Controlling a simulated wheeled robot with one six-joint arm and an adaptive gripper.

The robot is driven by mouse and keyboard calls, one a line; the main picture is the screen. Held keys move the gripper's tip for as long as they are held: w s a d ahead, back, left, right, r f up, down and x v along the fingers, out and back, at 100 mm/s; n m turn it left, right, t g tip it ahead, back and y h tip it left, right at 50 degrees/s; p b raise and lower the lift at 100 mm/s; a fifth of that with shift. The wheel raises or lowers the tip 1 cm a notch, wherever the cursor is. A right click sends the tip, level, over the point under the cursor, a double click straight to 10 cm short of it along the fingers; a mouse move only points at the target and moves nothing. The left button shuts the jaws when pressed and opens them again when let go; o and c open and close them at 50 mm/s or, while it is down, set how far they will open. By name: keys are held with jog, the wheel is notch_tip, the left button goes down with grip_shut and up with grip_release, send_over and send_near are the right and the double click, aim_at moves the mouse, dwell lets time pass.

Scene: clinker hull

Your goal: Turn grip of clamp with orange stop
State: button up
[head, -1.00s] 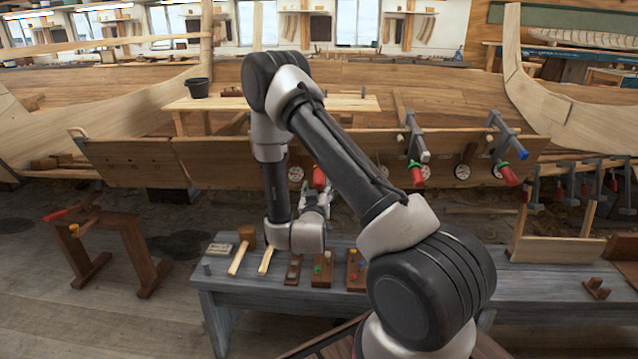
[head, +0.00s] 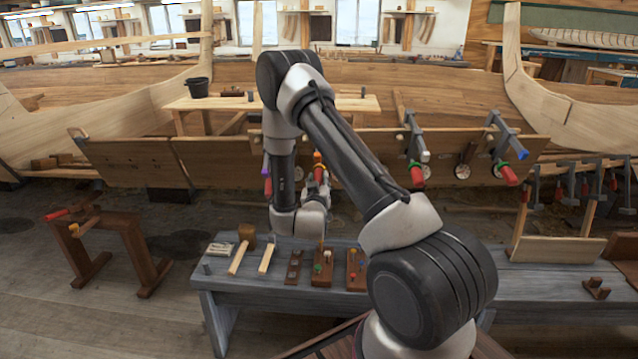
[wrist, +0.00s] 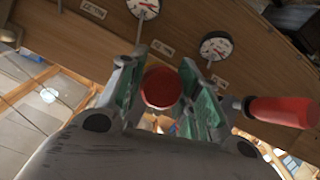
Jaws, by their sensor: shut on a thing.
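The clamp with the orange stop (head: 318,157) is on the plank of the hull, partly hidden behind my arm. Its red grip (wrist: 161,88) shows end-on in the wrist view, between the green-padded fingers. My gripper (wrist: 163,92) is shut on this grip. In the head view my gripper (head: 316,190) is just below the orange stop, and its fingers are small and partly hidden there. How far the grip is turned cannot be told.
A neighbouring clamp with a purple stop (head: 265,163) hangs close to the left; a red grip (wrist: 283,112) lies close beside the fingers in the wrist view. Round dials (wrist: 215,46) sit on the plank. A grey bench (head: 225,275) with mallets and small blocks stands below.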

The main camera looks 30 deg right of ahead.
jog(key=shift+m+t+y, duration=0.7)
jog(key=shift+m+y, duration=0.5)
jog(key=shift+m, duration=0.5)
jog(key=o, duration=1)
jog(key=shift+o, duration=0.2)
jog(key=v, duration=1.2)
jog(key=shift+s+d, duration=0.1)
